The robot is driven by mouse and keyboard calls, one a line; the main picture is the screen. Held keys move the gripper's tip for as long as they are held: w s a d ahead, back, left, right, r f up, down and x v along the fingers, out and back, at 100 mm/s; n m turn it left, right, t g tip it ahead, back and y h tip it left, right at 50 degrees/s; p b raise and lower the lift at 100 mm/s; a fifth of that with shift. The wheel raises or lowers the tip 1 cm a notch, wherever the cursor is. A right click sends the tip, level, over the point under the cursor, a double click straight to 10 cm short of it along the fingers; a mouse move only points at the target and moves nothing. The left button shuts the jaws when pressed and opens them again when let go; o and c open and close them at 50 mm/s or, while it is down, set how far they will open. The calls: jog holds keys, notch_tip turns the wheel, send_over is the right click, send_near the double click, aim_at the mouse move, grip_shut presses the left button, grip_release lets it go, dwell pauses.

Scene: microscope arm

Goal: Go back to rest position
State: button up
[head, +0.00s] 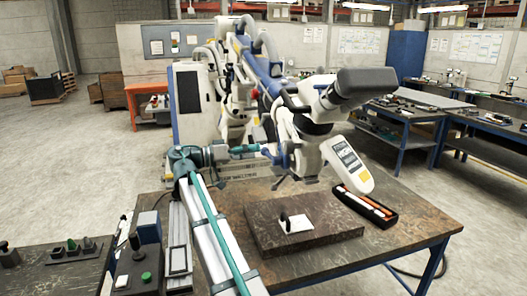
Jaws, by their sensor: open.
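A white and blue microscope (312,100) hangs from a jointed arm above the wooden table. Its dark grey head (365,84) points up and right. Its white panel with grey buttons and a yellow patch (347,166) tilts down at its right. My silver and teal arm rises from the bottom and bends right at a teal joint. My gripper (284,162) is at the end of this arm, close to the lower left side of the microscope. It is small here and partly merges with the microscope parts behind it. It is open; I see nothing held. Whether it touches the microscope cannot be told.
On the wooden table (410,235) lie a dark slab (340,236) with a white square (296,222) and a small dark piece on it, and a black tray (349,203) with orange and white tools. Side benches stand at left and right.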

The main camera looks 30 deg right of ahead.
jog(key=shift+w+a, duration=0.1)
jog(key=shift+a, duration=0.25)
